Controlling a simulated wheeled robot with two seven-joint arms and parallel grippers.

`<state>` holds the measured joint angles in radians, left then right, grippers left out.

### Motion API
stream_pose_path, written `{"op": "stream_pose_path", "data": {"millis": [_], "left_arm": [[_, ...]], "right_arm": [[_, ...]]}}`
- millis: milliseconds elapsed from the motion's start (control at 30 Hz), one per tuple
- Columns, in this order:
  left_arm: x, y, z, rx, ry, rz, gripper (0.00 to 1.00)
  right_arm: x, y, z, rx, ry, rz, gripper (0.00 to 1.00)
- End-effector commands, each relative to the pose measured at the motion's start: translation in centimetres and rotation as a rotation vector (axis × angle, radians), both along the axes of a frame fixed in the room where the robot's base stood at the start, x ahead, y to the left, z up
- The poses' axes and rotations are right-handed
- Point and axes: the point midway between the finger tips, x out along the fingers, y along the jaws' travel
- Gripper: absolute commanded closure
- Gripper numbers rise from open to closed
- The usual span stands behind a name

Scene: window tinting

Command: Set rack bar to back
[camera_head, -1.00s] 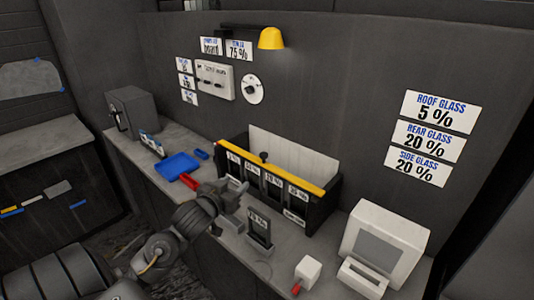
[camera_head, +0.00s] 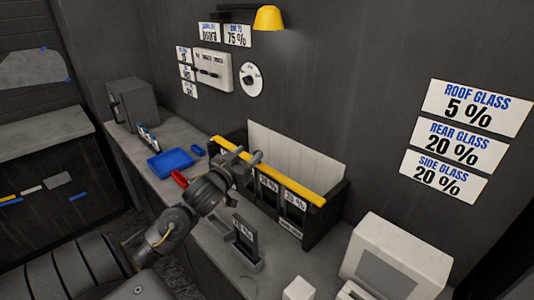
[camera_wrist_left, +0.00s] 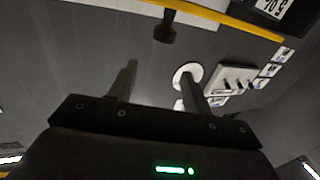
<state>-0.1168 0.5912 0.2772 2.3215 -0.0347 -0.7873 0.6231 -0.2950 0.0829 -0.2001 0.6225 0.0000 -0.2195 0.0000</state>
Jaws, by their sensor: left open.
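The rack (camera_head: 318,222) is a black stand on the bench with labelled slots. A yellow bar (camera_head: 298,189) runs along its top. The bar also crosses the top of the left wrist view (camera_wrist_left: 225,18), with a dark knob (camera_wrist_left: 167,28) on it. My left gripper (camera_head: 246,160) is at the bar's middle-left in the head view and covers part of the bar and the knob. In the left wrist view its two fingers (camera_wrist_left: 160,82) are apart, with nothing between them and the knob beyond the tips. My right gripper is not in view.
A small dark stand (camera_head: 246,240) stands on the bench before the rack. A blue tray (camera_head: 170,162) and a red item (camera_head: 180,178) lie left of my gripper. A white monitor-like device (camera_head: 398,262) stands at the right. A wall lamp (camera_head: 268,18) hangs above.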

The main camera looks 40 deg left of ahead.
Motion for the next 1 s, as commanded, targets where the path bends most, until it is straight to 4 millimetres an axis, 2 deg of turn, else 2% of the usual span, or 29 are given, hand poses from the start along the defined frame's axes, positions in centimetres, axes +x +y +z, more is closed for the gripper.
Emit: {"op": "stream_pose_path", "data": {"millis": [133, 600, 867, 1000], "left_arm": [[0.0, 0.1, -0.8, 0.000, -0.006, -0.001, 0.51], [0.1, 0.0, -3.5, 0.000, -0.005, -0.002, 0.51], [0.1, 0.1, -3.7, 0.000, -0.005, 0.000, 0.51], [1.0, 0.3, -3.6, -0.001, -0.005, 0.000, 0.51]], "right_arm": [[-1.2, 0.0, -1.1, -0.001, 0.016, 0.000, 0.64], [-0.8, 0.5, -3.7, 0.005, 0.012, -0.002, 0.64], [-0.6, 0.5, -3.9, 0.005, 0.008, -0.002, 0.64], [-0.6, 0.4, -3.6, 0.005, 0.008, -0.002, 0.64]]}}
